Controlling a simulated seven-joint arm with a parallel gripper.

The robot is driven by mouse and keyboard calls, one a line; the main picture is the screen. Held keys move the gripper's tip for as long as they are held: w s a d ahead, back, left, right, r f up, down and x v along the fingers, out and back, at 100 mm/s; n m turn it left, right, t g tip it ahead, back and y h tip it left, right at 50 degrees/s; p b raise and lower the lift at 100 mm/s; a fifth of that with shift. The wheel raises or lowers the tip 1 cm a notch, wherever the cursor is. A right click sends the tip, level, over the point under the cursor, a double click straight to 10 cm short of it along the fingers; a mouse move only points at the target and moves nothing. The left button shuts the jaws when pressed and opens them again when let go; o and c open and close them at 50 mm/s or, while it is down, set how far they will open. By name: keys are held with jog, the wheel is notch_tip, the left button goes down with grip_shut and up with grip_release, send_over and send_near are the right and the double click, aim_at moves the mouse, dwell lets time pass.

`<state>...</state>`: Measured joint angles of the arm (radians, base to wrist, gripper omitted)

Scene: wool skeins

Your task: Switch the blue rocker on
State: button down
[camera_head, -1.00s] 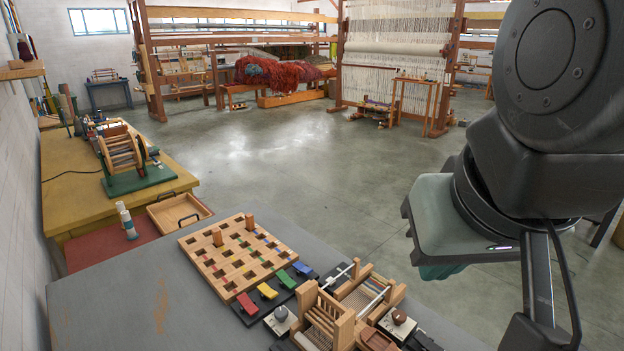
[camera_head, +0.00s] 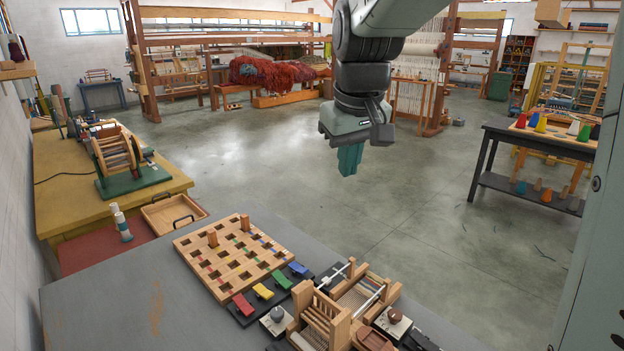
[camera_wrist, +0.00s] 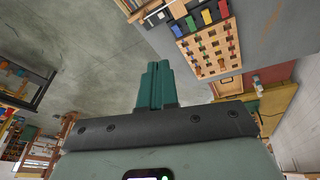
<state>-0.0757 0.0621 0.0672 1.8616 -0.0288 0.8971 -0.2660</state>
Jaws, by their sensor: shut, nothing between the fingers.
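The blue rocker (camera_head: 298,269) is the far right one in a row of coloured rockers on a dark base at the front edge of the wooden peg board. It also shows in the wrist view (camera_wrist: 190,23), at the left end of the row. Its tilt is too small to tell. My gripper (camera_head: 349,162) is shut and empty, pointing down in the air above and beyond the table, well apart from the rocker. Its teal fingers (camera_wrist: 157,85) show closed together in the wrist view.
Red (camera_head: 244,305), yellow (camera_head: 263,291) and green (camera_head: 281,280) rockers sit beside the blue one. The peg board (camera_head: 208,272) holds upright pegs. A small wooden loom (camera_head: 338,311) stands close to the right. The grey table (camera_head: 110,315) is clear at left.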

jog(key=w+a+f+n+g, duration=0.1)
jog(key=w+a+f, duration=0.3)
jog(key=w+f, duration=0.5)
jog(key=w+a+f+n+g, duration=0.1)
jog(key=w+a+f+n, duration=0.2)
jog(key=w+f, duration=0.7)
notch_tip(320, 180, down, 7)
jog(key=shift+a+r+y, duration=0.15)
jog(key=shift+a+y, duration=0.25)
jog(key=shift+a, duration=0.35)
jog(key=shift+w, duration=0.1)
send_over(302, 269)
jog(key=f, duration=1.2)
jog(key=shift+s, duration=0.2)
jog(key=shift+s+d+f, duration=0.15)
jog(key=shift+d+f, duration=0.05)
jog(key=shift+f, duration=0.65)
